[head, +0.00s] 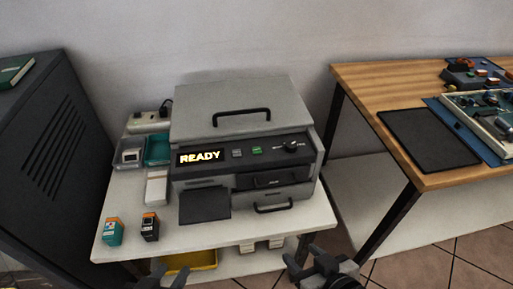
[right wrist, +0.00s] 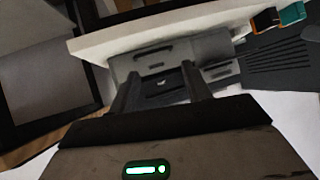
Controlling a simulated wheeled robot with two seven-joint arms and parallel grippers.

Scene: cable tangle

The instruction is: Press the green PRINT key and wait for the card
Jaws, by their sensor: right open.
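The grey card printer (head: 240,103) stands on the white table, its lid down. Its display (head: 200,157) reads READY. The green PRINT key (head: 257,150) is on the front panel, right of a grey key (head: 237,153). A dark flat tray (head: 205,205) sticks out at the printer's front left; no card shows on it. My right gripper (head: 322,268) is low in front of the table, apart from the printer. In the right wrist view its fingers (right wrist: 160,92) are spread and empty. My left gripper (head: 162,274) is at the bottom edge, partly cut off; its opening is unclear.
Two small cartridges (head: 149,227) and a white box (head: 156,187) sit on the table's left side. A power strip (head: 148,121) is behind them. A dark cabinet (head: 50,150) stands left. A wooden bench (head: 375,80) stands right, beyond a floor gap.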

